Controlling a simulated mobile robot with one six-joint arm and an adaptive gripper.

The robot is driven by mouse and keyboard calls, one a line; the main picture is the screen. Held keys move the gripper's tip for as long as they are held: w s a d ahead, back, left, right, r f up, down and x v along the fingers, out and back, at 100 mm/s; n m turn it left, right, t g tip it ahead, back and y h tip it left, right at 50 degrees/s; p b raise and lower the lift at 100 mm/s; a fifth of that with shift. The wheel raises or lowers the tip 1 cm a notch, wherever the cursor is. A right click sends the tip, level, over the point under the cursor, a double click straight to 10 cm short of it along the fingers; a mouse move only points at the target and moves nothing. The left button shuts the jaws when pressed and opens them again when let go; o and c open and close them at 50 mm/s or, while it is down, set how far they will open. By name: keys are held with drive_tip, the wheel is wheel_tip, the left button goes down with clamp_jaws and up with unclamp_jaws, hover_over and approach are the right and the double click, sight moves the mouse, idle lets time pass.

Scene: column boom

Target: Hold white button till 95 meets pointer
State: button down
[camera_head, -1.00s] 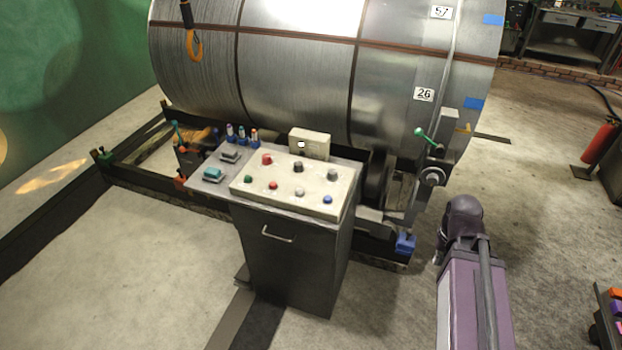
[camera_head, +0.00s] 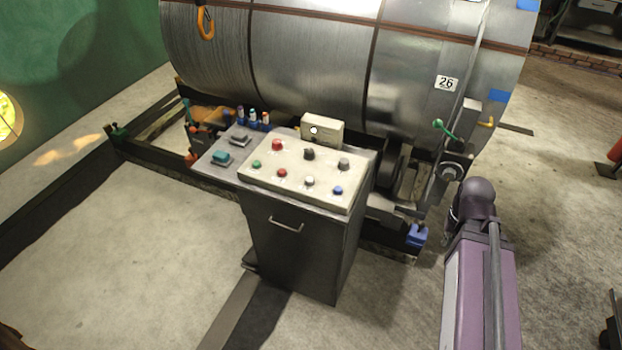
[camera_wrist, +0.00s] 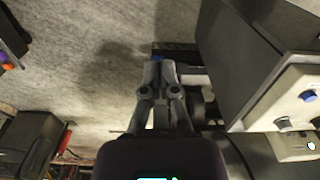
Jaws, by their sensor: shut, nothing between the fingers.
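The control panel (camera_head: 262,180) stands in front of the large metal drum (camera_head: 320,50). Its front row has a green, a red, a white button (camera_head: 308,181) and a blue button (camera_head: 338,190). A small box (camera_head: 332,137) behind the panel carries another round white spot (camera_head: 313,130). The drum shows label 26 (camera_head: 446,83); 95 is not in view. A yellow piece (camera_head: 487,123), perhaps the pointer, sits at the drum's right edge. My gripper (camera_wrist: 160,66) is shut and empty, apart from the panel, which shows at right in the wrist view (camera_wrist: 262,108).
The dark cabinet (camera_head: 290,250) under the panel has a handle. A green-knobbed lever (camera_head: 445,130) and a blue block (camera_head: 417,234) are right of the panel. A hook (camera_head: 206,22) hangs at upper left. Floor is clear left of the cabinet.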

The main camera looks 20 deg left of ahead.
drive_tip(key=shift+w, duration=0.1)
wheel_tip(320, 180, up, 4)
drive_tip(key=n+t+h+b, duration=0.2)
drive_tip(key=n+t+h, duration=0.2)
drive_tip(key=t, duration=0.4)
hover_over(312, 177)
drive_tip(key=s, duration=0.2)
drive_tip(key=shift+w+a+f, duration=0.15)
drive_tip(key=shift+a, duration=0.15)
drive_tip(key=shift+f, duration=0.15)
wheel_tip(312, 177, down, 9)
drive_tip(key=b, duration=0.8)
drive_tip(key=shift+r+b, duration=0.2)
drive_tip(key=shift+b, duration=0.2)
drive_tip(key=shift+f+b, duration=0.9)
idle(1.8)
